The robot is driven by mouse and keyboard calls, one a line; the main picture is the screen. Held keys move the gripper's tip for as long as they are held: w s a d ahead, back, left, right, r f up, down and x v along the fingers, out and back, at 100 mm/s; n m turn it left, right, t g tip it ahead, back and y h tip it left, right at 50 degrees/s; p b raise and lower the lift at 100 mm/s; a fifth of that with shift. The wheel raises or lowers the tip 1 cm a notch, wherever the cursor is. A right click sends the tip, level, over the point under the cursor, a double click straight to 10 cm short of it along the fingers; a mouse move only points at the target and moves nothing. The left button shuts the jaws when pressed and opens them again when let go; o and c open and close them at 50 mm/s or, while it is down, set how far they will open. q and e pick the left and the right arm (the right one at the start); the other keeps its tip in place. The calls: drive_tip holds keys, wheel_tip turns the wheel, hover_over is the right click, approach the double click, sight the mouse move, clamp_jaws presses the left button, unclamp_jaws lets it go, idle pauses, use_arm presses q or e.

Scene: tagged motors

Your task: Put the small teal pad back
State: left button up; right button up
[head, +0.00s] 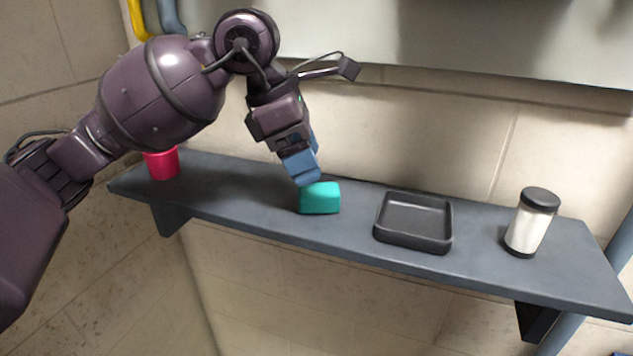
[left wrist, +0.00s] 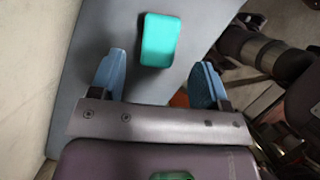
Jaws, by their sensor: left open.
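The small teal pad (head: 320,199) lies on the dark grey shelf (head: 240,205), near its middle. It also shows in the left wrist view (left wrist: 160,40), ahead of the fingers and between their lines. My left gripper (head: 307,180) is just above and behind the pad, pointing down at it. Its two blue fingers stand apart with nothing between them, as the left wrist view (left wrist: 158,85) shows. I cannot tell from the head view whether a finger touches the pad. My right gripper is not in view.
An empty black tray (head: 412,245) sits right of the pad. A white jar with black lid (head: 530,225) stands further right. A red cup (head: 162,164) is at the left end, partly behind my arm. A wall runs behind the shelf; a pale panel (head: 450,40) hangs above.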

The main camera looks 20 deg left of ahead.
use_arm(q)
drive_tip(key=v, duration=0.6)
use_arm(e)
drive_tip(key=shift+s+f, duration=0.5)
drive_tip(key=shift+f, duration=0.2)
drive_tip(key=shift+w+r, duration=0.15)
